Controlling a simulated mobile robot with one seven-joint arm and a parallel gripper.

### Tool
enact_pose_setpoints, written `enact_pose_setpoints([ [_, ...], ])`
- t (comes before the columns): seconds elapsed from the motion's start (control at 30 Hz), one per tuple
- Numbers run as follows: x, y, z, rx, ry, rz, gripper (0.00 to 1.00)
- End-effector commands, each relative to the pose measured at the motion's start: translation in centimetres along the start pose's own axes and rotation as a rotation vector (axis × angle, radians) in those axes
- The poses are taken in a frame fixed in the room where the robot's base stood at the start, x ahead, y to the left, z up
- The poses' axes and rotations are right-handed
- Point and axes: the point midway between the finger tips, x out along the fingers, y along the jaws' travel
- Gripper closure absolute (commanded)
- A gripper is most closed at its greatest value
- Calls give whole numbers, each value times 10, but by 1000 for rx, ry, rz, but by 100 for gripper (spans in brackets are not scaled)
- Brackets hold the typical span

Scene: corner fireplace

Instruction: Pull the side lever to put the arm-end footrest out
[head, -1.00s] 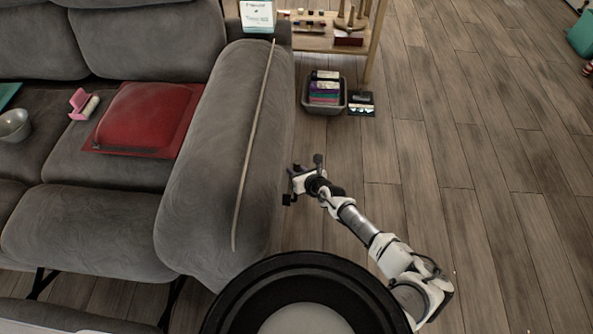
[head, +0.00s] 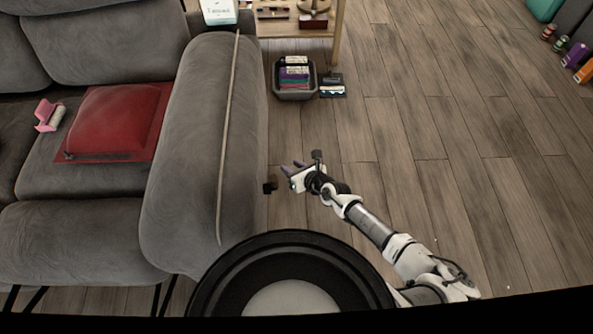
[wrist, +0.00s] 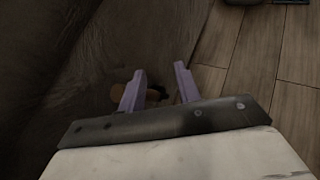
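The grey sofa (head: 190,140) has a wide padded arm. A small dark side lever (head: 270,184) stands out low at that arm's outer side. In the wrist view a brown and black piece (wrist: 152,92), seemingly this lever, shows partly behind and between the fingers. My gripper (head: 291,165) is just right of and beyond the lever in the head view. Its two purple fingers are apart (wrist: 159,68), with nothing visibly held. The arm-end footrest (head: 80,243) is a grey padded panel standing out before the seat, with dark metal struts below it.
A red cushion (head: 118,118) and a pink item (head: 46,115) lie on the seat. A thin stick (head: 228,130) lies along the sofa arm. A basket (head: 294,80) stands on the floor near a wooden shelf. Wood floor (head: 430,130) to the right is clear.

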Motion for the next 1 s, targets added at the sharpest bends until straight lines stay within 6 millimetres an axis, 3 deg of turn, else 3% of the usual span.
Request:
enact_pose_setpoints([
  [0.1, -18, 3, -2, 1, 2, 6, 67],
  [0.3, -34, 7, -2, 1, 4, 13, 67],
  [1.0, -35, 9, -3, 3, 5, 16, 67],
])
